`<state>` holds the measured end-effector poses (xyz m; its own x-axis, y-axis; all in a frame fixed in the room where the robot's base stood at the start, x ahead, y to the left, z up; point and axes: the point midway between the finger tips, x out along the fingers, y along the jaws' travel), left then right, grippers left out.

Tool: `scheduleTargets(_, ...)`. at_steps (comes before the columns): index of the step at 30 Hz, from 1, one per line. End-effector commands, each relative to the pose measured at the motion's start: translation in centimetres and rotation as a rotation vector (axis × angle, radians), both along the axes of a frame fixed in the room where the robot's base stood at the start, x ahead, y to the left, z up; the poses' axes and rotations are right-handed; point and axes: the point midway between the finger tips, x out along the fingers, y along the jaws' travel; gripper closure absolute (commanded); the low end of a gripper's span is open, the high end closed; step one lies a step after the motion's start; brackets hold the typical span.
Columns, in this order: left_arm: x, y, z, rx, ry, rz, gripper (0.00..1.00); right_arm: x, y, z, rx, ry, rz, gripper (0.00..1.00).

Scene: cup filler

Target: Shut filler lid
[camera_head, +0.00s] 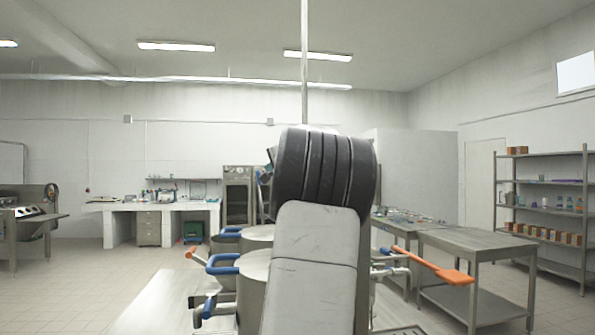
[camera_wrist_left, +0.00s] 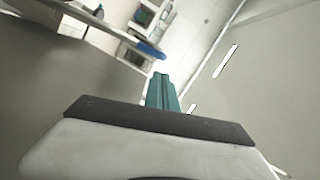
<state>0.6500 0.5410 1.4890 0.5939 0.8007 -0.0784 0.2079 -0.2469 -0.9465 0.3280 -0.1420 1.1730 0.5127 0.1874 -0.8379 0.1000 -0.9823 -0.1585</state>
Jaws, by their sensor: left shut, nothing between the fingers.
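The filler shows in the head view as metal cylinders with blue handles (camera_head: 222,264), partly hidden behind my arm. The nearer cylinder (camera_head: 252,268) has a flat top; I cannot tell which part is the filler lid or how it stands. My arm's grey link and black ribbed joint fill the middle and hide much of the filler. In the left wrist view my left gripper (camera_wrist_left: 161,80) shows teal fingers, shut and empty. A blue part (camera_wrist_left: 150,49) appears just above its tips; I cannot tell whether they touch. My right gripper is not in view.
An orange handle (camera_head: 446,273) sticks out right of my arm. A metal table (camera_head: 478,243) stands at the right, before a shelf rack (camera_head: 540,183). A white bench (camera_head: 150,207) stands along the back wall. Open tiled floor lies at the left.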

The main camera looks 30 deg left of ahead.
Motion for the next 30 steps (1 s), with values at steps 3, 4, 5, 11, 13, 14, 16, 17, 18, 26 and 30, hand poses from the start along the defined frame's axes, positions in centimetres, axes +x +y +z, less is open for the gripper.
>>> scheduleTargets(3,0.7,1.2,0.0,0.002,0.0,0.005,1.0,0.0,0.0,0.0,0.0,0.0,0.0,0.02)
scheduleTargets(4,0.9,1.4,-0.1,0.003,0.001,0.004,1.0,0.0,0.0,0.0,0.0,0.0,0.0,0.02)
scheduleTargets(5,1.0,1.7,-0.1,0.003,0.001,0.005,1.0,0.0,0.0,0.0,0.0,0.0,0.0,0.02)
scheduleTargets(11,2.2,3.1,-0.2,0.002,0.0,0.002,1.0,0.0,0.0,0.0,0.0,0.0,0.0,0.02)
scheduleTargets(13,2.5,3.4,-0.3,0.002,0.0,0.001,1.0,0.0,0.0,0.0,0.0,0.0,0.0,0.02)
scheduleTargets(14,2.6,3.5,-0.3,0.002,0.0,0.001,1.0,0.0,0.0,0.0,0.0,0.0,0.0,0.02)
scheduleTargets(16,2.8,3.8,-0.4,0.001,0.001,0.001,1.0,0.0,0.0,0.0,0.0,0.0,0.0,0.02)
scheduleTargets(17,2.8,3.9,-0.4,0.001,0.0,0.001,1.0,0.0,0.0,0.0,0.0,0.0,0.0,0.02)
scheduleTargets(18,2.9,3.9,-0.4,0.001,-0.001,0.0,1.0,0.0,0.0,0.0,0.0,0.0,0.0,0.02)
scheduleTargets(26,3.0,4.1,-0.4,0.0,0.0,-0.001,1.0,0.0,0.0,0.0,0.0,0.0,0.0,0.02)
scheduleTargets(30,3.0,4.1,-0.4,0.0,0.0,-0.001,1.0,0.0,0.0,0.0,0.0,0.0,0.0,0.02)
